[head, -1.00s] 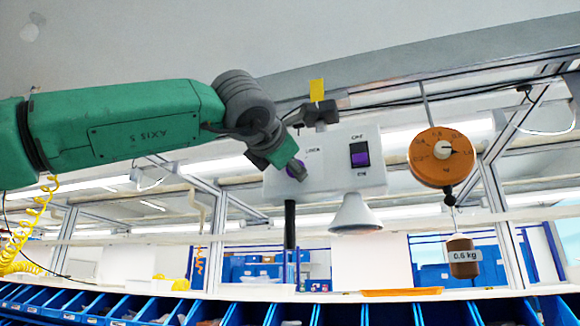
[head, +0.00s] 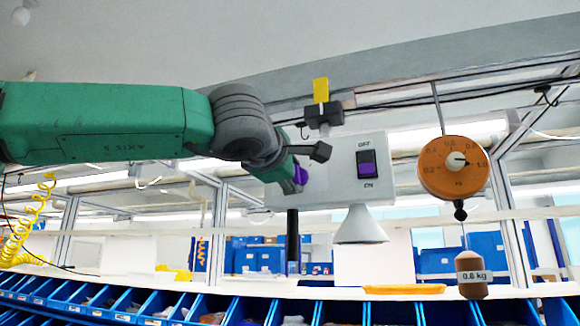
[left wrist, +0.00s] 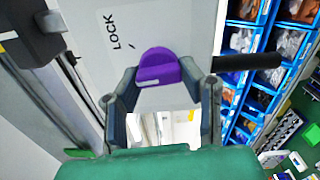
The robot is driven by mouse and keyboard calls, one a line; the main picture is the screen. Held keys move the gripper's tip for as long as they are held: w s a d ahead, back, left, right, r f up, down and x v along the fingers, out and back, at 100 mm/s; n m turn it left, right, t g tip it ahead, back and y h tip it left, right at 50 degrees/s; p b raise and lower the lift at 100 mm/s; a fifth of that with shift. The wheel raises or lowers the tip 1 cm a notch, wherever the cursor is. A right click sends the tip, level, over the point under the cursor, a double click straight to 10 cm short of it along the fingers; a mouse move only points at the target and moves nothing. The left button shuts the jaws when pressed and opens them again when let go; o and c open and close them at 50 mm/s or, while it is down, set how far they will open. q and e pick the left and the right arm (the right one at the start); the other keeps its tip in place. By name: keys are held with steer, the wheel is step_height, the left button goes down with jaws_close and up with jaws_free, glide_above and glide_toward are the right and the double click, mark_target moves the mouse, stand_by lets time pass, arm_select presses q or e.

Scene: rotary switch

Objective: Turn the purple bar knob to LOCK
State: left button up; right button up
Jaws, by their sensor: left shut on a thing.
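The purple bar knob (left wrist: 158,66) sits on the white panel in the left wrist view, between the two finger tips of my left gripper (left wrist: 168,78). A pale mark shows on the knob's lower left edge. The word LOCK (left wrist: 112,30) and a short tick are printed on the panel to the knob's upper left, and the mark does not point at that tick. In the head view my left gripper (head: 291,173) is at the left part of the panel (head: 334,150), shut on the knob (head: 301,174), which is mostly hidden behind it. My right gripper is not in view.
A purple OFF/ON rocker switch (head: 367,164) is on the panel's right. A white cone (head: 360,226) hangs below it. An orange dial scale (head: 453,168) and a 0.6 kg weight (head: 472,276) are to the right. Blue bins (head: 180,305) line the bottom.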

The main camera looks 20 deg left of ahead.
arm_select(q)
steer(key=m, duration=0.5)
steer(key=shift+d+f+m, duration=0.1)
steer(key=shift+d+m, duration=0.1)
steer(key=shift+m, duration=0.1)
steer(key=shift+w+f+m, duration=0.1)
steer(key=shift+f+m, duration=0.05)
steer(key=shift+m, duration=1)
steer(key=shift+w+f+m, duration=0.1)
steer(key=shift+f+m, duration=0.05)
steer(key=shift+m, duration=1)
steer(key=o, duration=1.2)
steer(key=shift+s, duration=0.1)
steer(key=shift+c, duration=0.2)
steer(key=shift+r, duration=0.1)
steer(key=shift+r, duration=0.1)
steer(key=shift+s, duration=0.2)
steer(key=s, duration=1.1)
steer(key=shift+s+a, duration=0.25)
